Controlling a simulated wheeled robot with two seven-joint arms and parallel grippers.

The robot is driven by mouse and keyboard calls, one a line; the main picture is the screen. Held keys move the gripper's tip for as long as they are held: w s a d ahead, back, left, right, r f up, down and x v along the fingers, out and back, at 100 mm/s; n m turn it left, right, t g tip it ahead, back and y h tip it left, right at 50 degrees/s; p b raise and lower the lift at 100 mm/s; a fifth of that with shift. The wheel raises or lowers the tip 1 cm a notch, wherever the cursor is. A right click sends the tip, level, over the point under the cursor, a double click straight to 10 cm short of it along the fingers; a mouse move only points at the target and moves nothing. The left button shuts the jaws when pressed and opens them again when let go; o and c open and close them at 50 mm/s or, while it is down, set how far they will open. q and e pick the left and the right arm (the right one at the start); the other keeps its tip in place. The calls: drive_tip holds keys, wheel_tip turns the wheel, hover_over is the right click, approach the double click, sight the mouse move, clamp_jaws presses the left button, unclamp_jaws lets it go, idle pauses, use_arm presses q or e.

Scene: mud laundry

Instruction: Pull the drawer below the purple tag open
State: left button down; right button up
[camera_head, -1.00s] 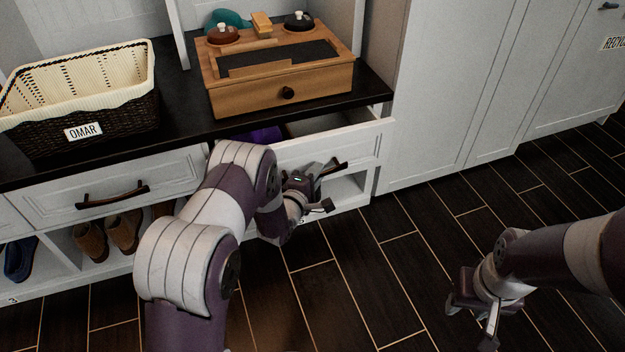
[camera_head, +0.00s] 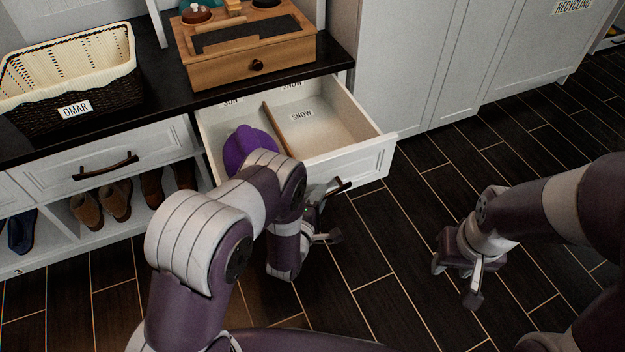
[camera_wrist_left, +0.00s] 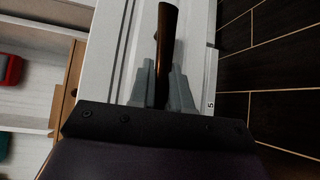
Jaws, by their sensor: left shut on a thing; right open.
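The white drawer (camera_head: 360,162) under the black counter stands pulled well out, its inside showing. Its dark bar handle (camera_head: 340,186) also shows in the left wrist view (camera_wrist_left: 166,45). My left gripper (camera_head: 322,210) is shut on this handle; in the left wrist view its grey fingers (camera_wrist_left: 163,88) sit on both sides of the bar. My left arm hides part of the drawer front. I cannot make out a purple tag. My right gripper (camera_head: 456,276) is open and empty above the floor at the right.
A purple cap (camera_head: 247,148) lies in the drawer's left compartment, beside a wooden divider (camera_head: 278,128). A wooden box (camera_head: 250,68) and a wicker basket (camera_head: 70,95) stand on the counter (camera_head: 160,105). A closed drawer (camera_head: 110,170) is left, above shoes (camera_head: 102,205). Dark floor is clear at right.

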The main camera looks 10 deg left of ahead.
use_arm(q)
drive_tip(key=shift+s+d, duration=0.3)
drive_tip(key=shift+s, duration=0.25)
drive_tip(key=c, duration=1.2)
unclamp_jaws()
drive_tip(key=p+v, duration=0.5)
drive_tip(key=v, duration=0.7)
drive_tip(key=shift+s, duration=0.35)
